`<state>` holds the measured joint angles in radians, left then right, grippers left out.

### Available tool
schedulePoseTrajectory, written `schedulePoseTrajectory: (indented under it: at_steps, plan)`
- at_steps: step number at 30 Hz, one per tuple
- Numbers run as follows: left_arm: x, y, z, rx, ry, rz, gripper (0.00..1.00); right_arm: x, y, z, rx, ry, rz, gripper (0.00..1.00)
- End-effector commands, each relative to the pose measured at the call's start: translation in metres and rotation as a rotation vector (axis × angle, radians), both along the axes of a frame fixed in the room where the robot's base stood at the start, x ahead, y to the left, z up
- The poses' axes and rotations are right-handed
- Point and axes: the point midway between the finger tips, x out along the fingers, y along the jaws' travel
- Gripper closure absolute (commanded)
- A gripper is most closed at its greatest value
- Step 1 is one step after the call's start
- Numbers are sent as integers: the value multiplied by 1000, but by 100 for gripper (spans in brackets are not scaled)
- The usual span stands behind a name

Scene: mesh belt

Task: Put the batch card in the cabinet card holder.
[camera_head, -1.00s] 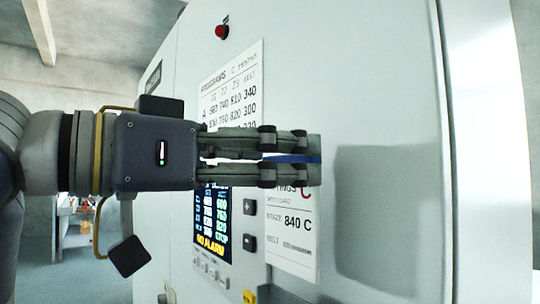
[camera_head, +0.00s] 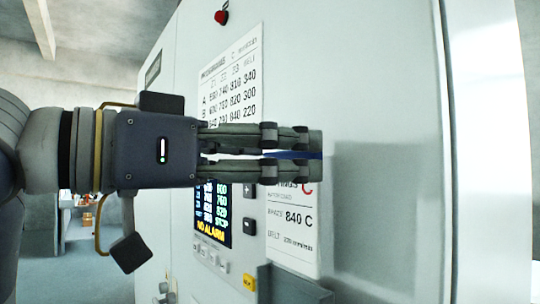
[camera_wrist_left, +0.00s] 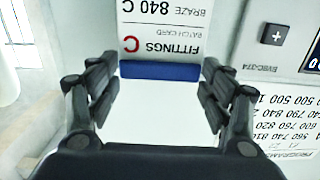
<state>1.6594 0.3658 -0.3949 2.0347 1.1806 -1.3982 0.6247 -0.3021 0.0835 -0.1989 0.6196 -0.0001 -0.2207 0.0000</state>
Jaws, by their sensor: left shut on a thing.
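The batch card (camera_head: 293,232) is white with "FITTINGS C", "BRAZE 840 C" and a blue band. It hangs upright below my left gripper (camera_head: 317,156), which is shut on its upper part. In the left wrist view the card (camera_wrist_left: 165,20) lies between the fingers of the gripper (camera_wrist_left: 158,72), its print upside down. The grey cabinet card holder (camera_head: 292,288) shows at the bottom edge of the head view, directly under the card. The card's lower edge is close to the holder's top; I cannot tell whether it is inside. My right gripper is not in view.
The pale cabinet front (camera_head: 385,110) carries a programs sheet (camera_head: 232,85), a lit display (camera_head: 214,212) with buttons beside it, and a red knob (camera_head: 221,17) above. The cabinet face right of the card is bare.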

Motion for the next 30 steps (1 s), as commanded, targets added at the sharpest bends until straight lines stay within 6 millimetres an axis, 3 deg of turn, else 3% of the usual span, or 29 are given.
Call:
schedulePoseTrajectory:
  at_steps: [30]
  plan:
    - [0, 0, 0, 0, 0, 0, 51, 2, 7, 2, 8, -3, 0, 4]
